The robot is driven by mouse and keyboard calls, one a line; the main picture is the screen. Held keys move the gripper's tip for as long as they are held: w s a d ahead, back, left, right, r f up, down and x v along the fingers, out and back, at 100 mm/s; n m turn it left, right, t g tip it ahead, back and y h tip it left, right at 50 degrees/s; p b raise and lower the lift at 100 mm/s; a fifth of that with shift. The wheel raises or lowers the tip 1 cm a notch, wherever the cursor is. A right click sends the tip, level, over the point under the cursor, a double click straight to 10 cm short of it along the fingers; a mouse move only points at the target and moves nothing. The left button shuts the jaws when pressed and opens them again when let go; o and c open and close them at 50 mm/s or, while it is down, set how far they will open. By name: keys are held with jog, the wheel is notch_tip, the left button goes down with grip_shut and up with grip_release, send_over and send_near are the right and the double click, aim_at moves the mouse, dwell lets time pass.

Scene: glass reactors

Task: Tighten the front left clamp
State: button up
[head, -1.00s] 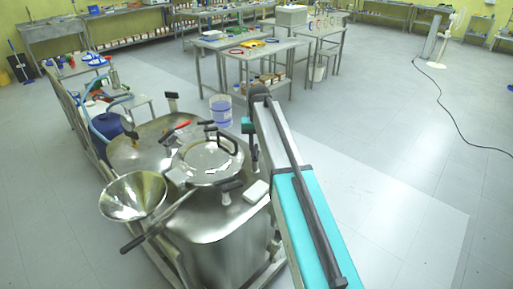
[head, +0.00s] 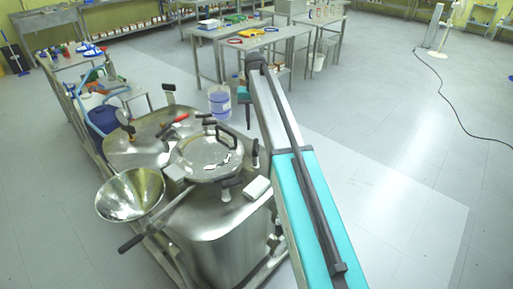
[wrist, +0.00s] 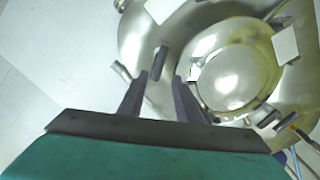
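The steel reactor vessel (head: 215,235) has a round lid (head: 207,158) with black-handled clamps around it. One clamp (head: 230,184) is at the lid's near right and another (head: 255,153) stands at its right. I cannot tell which is the front left clamp. My gripper (wrist: 160,88) is open and empty in the wrist view, its two dark fingers apart. A dark upright handle (wrist: 160,62) shows just beyond the gap between the fingertips; contact cannot be told. The lid (wrist: 235,75) lies right of the fingers. In the head view my arm hides the fingers.
A steel funnel (head: 130,196) stands at the vessel's left, with a black-ended bar (head: 150,232) before it. Blue containers (head: 103,118) stand behind. Open floor (head: 400,200) lies to the right.

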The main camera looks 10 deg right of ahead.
aim_at(255, 144)
jog(key=shift+f+p, duration=2.4)
jog(key=shift+f, duration=4.1)
